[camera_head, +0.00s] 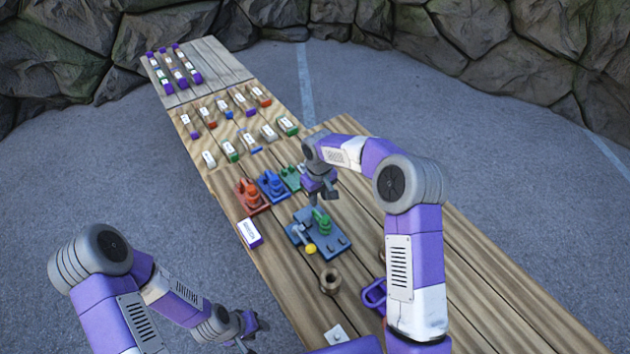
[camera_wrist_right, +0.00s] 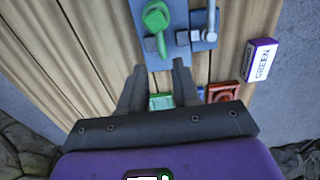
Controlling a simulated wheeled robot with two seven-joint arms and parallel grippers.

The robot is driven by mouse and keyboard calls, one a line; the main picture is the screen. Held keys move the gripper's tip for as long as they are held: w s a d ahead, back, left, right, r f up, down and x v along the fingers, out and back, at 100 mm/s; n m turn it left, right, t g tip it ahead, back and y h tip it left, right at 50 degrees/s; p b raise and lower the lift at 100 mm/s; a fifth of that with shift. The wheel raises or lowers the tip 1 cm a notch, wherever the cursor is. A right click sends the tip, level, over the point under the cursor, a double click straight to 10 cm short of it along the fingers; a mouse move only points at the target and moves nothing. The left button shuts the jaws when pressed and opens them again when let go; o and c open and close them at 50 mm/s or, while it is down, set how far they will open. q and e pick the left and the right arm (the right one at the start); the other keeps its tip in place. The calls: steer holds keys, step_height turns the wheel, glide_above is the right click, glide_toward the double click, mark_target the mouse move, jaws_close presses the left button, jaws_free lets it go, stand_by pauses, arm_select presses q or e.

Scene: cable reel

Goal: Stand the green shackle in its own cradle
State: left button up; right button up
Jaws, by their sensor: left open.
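The green shackle (camera_head: 320,219) is on a blue-grey plate (camera_head: 336,243) on the wooden table; it also shows at the top of the right wrist view (camera_wrist_right: 155,22). The green cradle (camera_head: 291,178) is at the right end of a row of coloured cradles, and part of it shows between my fingers in the wrist view (camera_wrist_right: 161,101). My right gripper (camera_head: 325,194) is open and empty, above the table between cradle and shackle; it hides part of the cradle's surroundings. My left gripper (camera_head: 258,325) is open, low at the table's near left edge, away from both.
A red cradle (camera_head: 251,199) and a blue cradle (camera_head: 272,187), with matching upright pieces, stand left of the green one. A label block reading GREEN (camera_wrist_right: 262,60) lies nearby. A yellow ball (camera_head: 310,248) is at the plate's front. A brown ring (camera_head: 330,281) and purple piece (camera_head: 374,295) lie nearer.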

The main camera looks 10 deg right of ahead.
mark_target(319, 214)
steer(key=shift+s+f, duration=0.15)
steer(key=shift+s, duration=0.1)
steer(key=shift+s+f+b, duration=0.1)
steer(key=shift+f+b, duration=0.15)
steer(key=shift+b, duration=0.05)
step_height(319, 214, down, 7)
steer(key=b, duration=0.4)
steer(key=shift+b, duration=0.35)
jaws_close()
steer(key=shift+r+p, duration=1.6)
steer(key=shift+r, duration=0.95)
